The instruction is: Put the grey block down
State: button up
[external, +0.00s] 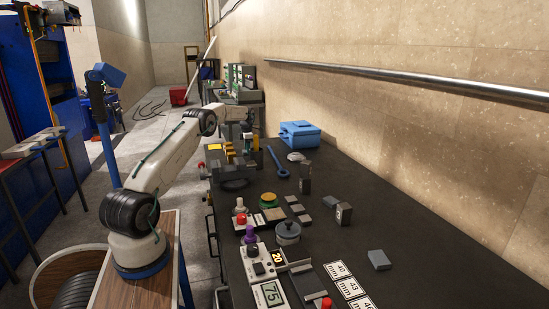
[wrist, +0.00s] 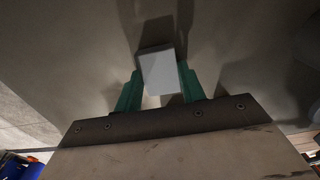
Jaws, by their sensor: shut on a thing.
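My gripper (wrist: 160,80) has its two green fingers closed on the grey block (wrist: 158,68) in the wrist view. The block's pale, flat face shows between the fingertips, and one side face is darker. A grey surface with dark shadows lies beyond the block. I cannot tell how far the block is above it. In the external view my arm reaches over the far part of the dark bench (external: 400,285). The fingers and the held block are too small and cluttered there to make out clearly.
A blue toolbox (external: 300,134) and a blue wrench (external: 277,162) lie near the wall. Dark upright blocks (external: 304,181) and (external: 343,213), a loose grey block (external: 379,260) and a round lidded pot (external: 287,233) stand on the bench. The right side of the bench is mostly clear.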

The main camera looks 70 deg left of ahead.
jog(key=o, duration=1.2)
jog(key=shift+f, duration=0.1)
notch_tip(320, 180, up, 12)
jog(key=shift+r, duration=0.15)
jog(key=shift+r, duration=0.1)
